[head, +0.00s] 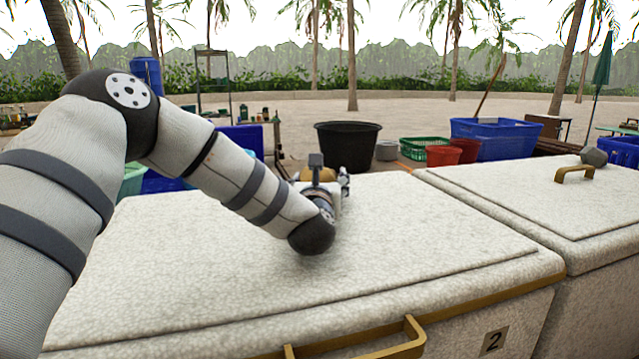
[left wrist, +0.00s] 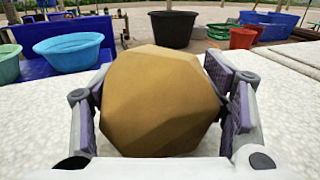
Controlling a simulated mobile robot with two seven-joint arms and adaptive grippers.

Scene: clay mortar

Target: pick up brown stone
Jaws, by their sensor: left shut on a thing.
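The brown stone (left wrist: 160,100) is large and faceted in the left wrist view, between the two fingers of my left gripper (left wrist: 163,108). The gripper is shut on it, with finger pads at its left and right sides. In the head view my left gripper (head: 325,178) is over the far part of the white chest lid (head: 200,270), and only a small part of the brown stone (head: 302,174) shows behind it. I cannot tell whether the stone touches the lid. My right gripper is not in view.
A grey stone (head: 593,156) lies on the second chest lid (head: 540,190) at the right, by a gold handle (head: 574,173). Behind the chests stand a black tub (head: 347,145), a green basket (head: 424,147), red buckets (head: 444,155) and a blue crate (head: 500,138). The near lid is mostly bare.

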